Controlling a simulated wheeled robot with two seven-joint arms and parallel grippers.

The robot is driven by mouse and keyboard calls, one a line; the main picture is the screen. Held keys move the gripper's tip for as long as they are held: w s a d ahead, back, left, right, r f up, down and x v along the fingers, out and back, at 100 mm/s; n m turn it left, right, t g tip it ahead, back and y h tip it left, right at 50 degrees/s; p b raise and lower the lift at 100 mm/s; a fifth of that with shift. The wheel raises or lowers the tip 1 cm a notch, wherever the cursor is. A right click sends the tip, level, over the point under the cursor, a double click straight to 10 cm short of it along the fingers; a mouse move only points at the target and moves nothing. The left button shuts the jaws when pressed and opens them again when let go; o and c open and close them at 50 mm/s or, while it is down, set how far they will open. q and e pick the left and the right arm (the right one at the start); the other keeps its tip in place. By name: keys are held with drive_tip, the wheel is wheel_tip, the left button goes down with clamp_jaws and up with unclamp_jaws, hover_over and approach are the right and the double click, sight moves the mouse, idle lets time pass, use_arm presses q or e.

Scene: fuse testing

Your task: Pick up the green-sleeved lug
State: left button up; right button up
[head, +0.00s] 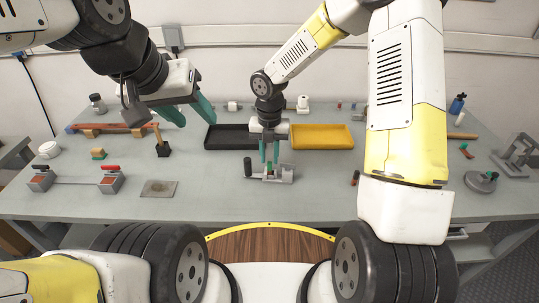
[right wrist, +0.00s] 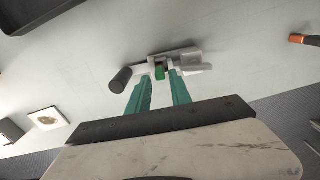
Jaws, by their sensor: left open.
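A small green piece, which looks like the green sleeve of the lug (right wrist: 160,72), sits in a grey metal clamp fixture (right wrist: 182,58) with a dark knob. In the head view the fixture (head: 284,173) stands at the table's front middle. My right gripper (head: 269,154) points down over it. In the right wrist view its teal fingers (right wrist: 161,84) are apart, one on each side of the green piece, with a gap visible. Contact cannot be made out. My left gripper (head: 194,112) is open and empty, above the table left of the black tray.
A black tray (head: 230,137) and a yellow tray (head: 322,136) lie behind the fixture. To the left are a red-handled clip base (head: 80,180), a flat grey plate (head: 159,188) and a green-topped block (head: 98,154). A round grey stand (head: 481,181) is at right.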

sight(270, 162)
wheel_tip(270, 162, down, 4)
drive_tip(key=shift+r, duration=0.25)
drive_tip(key=shift+c, duration=0.3)
clamp_jaws()
drive_tip(key=shift+r, duration=0.1)
